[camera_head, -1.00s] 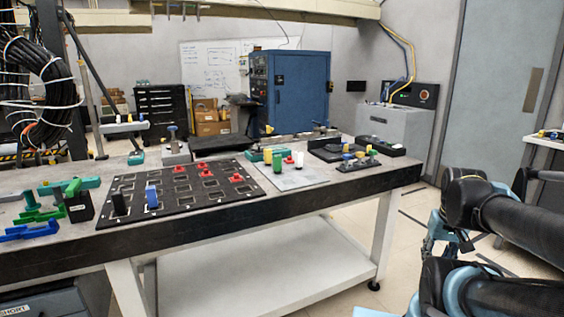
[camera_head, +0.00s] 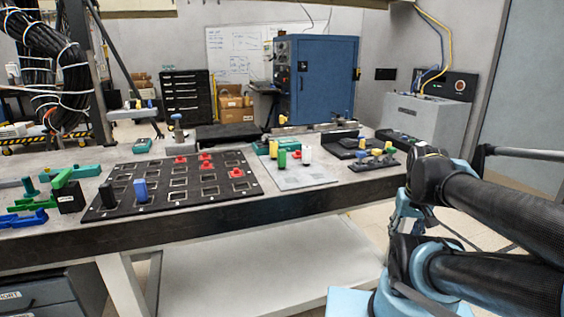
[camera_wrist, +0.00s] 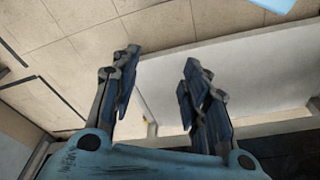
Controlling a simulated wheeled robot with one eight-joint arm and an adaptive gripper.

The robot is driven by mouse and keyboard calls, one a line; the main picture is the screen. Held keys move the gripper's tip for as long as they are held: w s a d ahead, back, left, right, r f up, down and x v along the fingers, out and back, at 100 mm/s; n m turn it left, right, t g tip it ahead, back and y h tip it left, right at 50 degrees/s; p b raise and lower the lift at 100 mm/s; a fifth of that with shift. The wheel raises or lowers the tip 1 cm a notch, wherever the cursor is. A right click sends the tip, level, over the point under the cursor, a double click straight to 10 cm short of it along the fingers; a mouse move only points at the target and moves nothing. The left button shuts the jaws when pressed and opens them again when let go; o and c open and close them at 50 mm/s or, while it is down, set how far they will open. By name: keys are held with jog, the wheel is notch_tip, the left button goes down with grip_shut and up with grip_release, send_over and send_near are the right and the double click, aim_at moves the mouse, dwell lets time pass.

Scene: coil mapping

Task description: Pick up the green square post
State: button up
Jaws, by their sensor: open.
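A green square post (camera_head: 282,158) stands upright on a light grey plate (camera_head: 304,179) on the workbench, in the head view. A white post (camera_head: 306,154) and a yellow post (camera_head: 273,148) stand close beside it, and a red piece (camera_head: 296,154) is next to it. My gripper (camera_wrist: 157,85) is open and empty in the wrist view, pointing at the floor and the bench's lower shelf. In the head view my gripper (camera_head: 402,228) is in front of the bench, lower than its top and to the right of the post. The post does not show in the wrist view.
A black tray with small coloured posts (camera_head: 374,162) is to the right. The bench's front edge (camera_head: 200,222) lies between my gripper and the post.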

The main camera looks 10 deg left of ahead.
jog(key=w+a+r+n+y, duration=0.1)
jog(key=w+a+r+n, duration=0.25)
jog(key=r, duration=0.25)
jog(key=w+a+r+n, duration=0.3)
jog(key=w+r, duration=0.1)
jog(key=r, duration=0.2)
notch_tip(320, 180, up, 15)
jog(key=n+g+y, duration=0.3)
jog(key=n+g, duration=0.2)
jog(key=n, duration=1.3)
send_over(284, 150)
jog(key=w+d, duration=0.3)
jog(key=d, duration=0.1)
jog(key=shift+m, duration=0.25)
jog(key=x, duration=1.1)
jog(key=shift+w+d+f, duration=0.1)
jog(key=shift+w+d, duration=0.05)
jog(key=shift+d, duration=0.05)
jog(key=shift+w+x, duration=0.2)
jog(key=shift+x, duration=2.3)
jog(key=shift+d+f, duration=0.1)
jog(key=shift+c, duration=0.6)
grip_shut()
